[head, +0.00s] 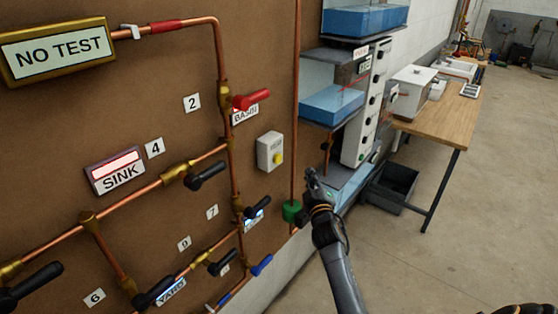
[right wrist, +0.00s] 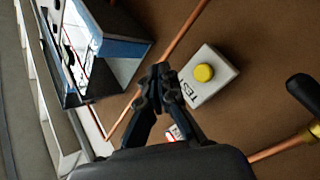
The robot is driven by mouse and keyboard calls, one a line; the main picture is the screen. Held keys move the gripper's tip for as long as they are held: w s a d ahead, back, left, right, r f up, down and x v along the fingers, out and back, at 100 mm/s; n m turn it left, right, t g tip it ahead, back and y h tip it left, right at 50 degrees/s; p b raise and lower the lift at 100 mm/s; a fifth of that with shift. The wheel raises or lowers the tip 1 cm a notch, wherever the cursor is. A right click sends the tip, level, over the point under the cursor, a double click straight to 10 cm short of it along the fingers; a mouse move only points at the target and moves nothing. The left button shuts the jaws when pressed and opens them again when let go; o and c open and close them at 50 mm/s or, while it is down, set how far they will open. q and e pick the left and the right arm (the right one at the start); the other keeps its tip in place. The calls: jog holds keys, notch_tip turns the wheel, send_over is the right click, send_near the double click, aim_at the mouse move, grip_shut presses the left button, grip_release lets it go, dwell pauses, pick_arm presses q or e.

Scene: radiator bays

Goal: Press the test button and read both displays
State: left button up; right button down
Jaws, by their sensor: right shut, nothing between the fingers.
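The test button (head: 279,158) is a yellow knob on a pale grey box (head: 266,147) on the brown board. In the right wrist view the yellow button (right wrist: 204,73) sits on the box, with TEST lettered on it. My right gripper (head: 312,178) is shut and empty, right of and lower than the box in the head view. Its fingertips (right wrist: 162,72) appear just beside the box in the wrist view, not over the button; any gap is unclear. A brass-framed display (head: 58,50) reads NO TEST at upper left. I cannot tell which second display is meant.
Copper pipes with a red valve handle (head: 252,100), black handles (head: 208,175) and a blue handle (head: 262,265) stick out from the board. The SINK plate (head: 119,174) has a lit red window. Right are water tanks (head: 333,104) and a wooden bench (head: 440,118); floor beyond is open.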

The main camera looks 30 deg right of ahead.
aim_at(277, 158)
jog(key=w+a+b, duration=0.3)
jog(key=w+b, duration=0.2)
jog(key=w, duration=0.3)
jog(key=shift+a, duration=0.15)
dwell(1.3)
jog(key=shift+w+a+b, duration=0.15)
jog(key=shift+w+b, duration=0.2)
jog(key=shift+b, duration=0.1)
